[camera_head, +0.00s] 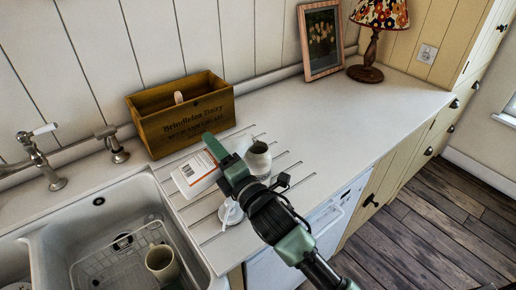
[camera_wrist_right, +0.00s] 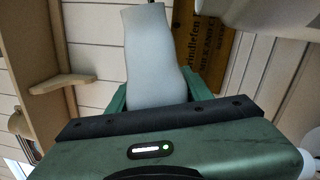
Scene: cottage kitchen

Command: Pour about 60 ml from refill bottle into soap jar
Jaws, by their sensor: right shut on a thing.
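My right gripper (camera_head: 217,160) is over the drainer grooves and shut on the white refill bottle (camera_head: 194,174), which has an orange band and a barcode label. The bottle is tilted in the head view, and part of it is hidden by the gripper. In the right wrist view the pale bottle (camera_wrist_right: 152,60) is between the green fingers. The cream soap jar (camera_head: 259,161) stands open-topped on the drainer, just right of the gripper, partly hidden by it. A white pump top (camera_head: 230,213) lies on the counter below the gripper. My left gripper is not in view.
A wooden crate (camera_head: 187,118) stands behind the bottle. The sink (camera_head: 110,215), with a wire rack and cream cup (camera_head: 162,262), is at left; a tap (camera_head: 42,160) is behind it. A picture frame (camera_head: 321,40) and lamp (camera_head: 377,40) stand far back. The right counter is clear.

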